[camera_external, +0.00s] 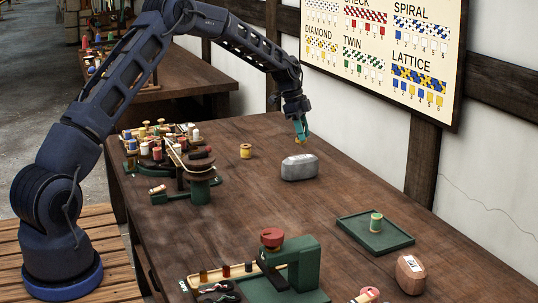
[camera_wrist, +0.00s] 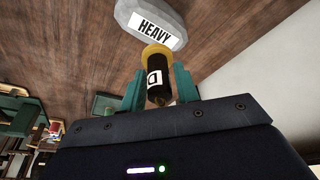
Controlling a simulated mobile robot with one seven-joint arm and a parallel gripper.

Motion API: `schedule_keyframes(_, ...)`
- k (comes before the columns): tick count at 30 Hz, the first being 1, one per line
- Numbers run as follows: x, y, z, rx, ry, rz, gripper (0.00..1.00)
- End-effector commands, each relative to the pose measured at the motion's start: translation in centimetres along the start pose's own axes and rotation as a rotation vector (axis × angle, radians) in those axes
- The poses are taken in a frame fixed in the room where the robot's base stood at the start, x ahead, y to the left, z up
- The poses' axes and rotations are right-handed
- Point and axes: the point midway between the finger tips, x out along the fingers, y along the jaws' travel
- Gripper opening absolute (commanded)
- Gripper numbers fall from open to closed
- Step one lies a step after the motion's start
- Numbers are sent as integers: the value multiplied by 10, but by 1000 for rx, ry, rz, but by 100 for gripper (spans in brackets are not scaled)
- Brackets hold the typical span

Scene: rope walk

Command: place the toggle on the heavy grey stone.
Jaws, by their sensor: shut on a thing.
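The heavy grey stone (camera_external: 300,172) lies on the wooden table, right of the middle. In the wrist view the stone (camera_wrist: 130,14) carries a white label reading HEAVY. My gripper (camera_external: 301,131) is just above the stone, pointing down. In the wrist view its teal fingers (camera_wrist: 158,92) are shut on a small dark cylinder with a yellow end and a pale letter label, which looks like the toggle (camera_wrist: 159,72). Only the toggle's yellow end (camera_external: 301,141) shows clearly in the external view. A small gap appears between it and the stone's top.
A yellow spool (camera_external: 245,151) stands left of the stone. A green tray (camera_external: 350,222) holds a green spool. A brown labelled stone (camera_external: 410,275) and a green machine (camera_external: 300,265) are in front.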

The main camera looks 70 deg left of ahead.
Motion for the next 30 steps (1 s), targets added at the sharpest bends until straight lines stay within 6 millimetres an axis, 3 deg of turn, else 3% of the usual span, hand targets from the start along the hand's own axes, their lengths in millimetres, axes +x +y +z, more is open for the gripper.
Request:
schedule_keyframes(11, 39, 0, 12, 0, -1, 2, 8)
schedule_keyframes(23, 43, 0, 13, 0, 0, 0, 8)
schedule_keyframes(24, 43, 0, 13, 0, 0, 0, 35)
schedule_keyframes(27, 43, 0, 13, 0, 0, 0, 53)
schedule_keyframes(30, 43, 0, 13, 0, 0, 0, 53)
